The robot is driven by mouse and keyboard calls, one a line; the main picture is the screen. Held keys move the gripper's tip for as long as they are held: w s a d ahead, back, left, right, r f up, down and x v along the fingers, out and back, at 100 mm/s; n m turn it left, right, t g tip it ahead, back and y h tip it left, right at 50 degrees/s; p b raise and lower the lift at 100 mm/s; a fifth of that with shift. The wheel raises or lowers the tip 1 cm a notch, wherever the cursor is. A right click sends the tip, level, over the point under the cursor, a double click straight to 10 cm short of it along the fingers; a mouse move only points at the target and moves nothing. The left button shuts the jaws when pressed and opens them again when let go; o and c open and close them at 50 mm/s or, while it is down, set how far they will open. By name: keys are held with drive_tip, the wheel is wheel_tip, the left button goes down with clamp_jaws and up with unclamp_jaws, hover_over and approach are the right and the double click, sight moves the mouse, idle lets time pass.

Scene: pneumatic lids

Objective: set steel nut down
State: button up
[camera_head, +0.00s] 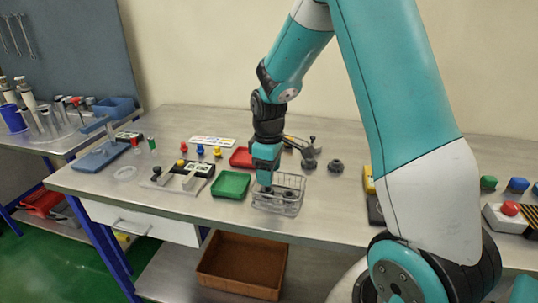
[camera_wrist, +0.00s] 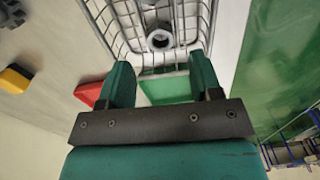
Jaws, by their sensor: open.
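My gripper (camera_head: 266,184) points down over the wire basket (camera_head: 277,206) near the front edge of the bench. In the wrist view my gripper (camera_wrist: 160,63) is open, its two green fingers apart with nothing held between them. The steel nut (camera_wrist: 160,39), a grey ring with a dark hole, lies inside the wire basket (camera_wrist: 207,18), just beyond the fingertips and apart from them. Other dark parts (camera_wrist: 150,5) show in the basket at the top of the wrist view. The nut cannot be made out clearly in the head view.
A green tray (camera_head: 230,185) stands just left of the basket, with a red tray (camera_head: 241,157) behind it. A hammer (camera_head: 308,150) and a dark gear-like part (camera_head: 336,166) lie behind the basket. A brown bin (camera_head: 241,266) sits on the shelf below.

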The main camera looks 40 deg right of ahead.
sight(267, 190)
wheel_tip(267, 190, up, 7)
drive_tip(key=s+a+r+y, duration=0.1)
drive_tip(key=s+a+r, duration=0.25)
drive_tip(key=a, duration=0.45)
drive_tip(key=s+a+r+y, duration=0.3)
drive_tip(key=s+a, duration=1.1)
drive_tip(key=s, duration=0.4)
drive_tip(key=shift+s+a, duration=0.25)
drive_tip(key=shift+s, duration=0.05)
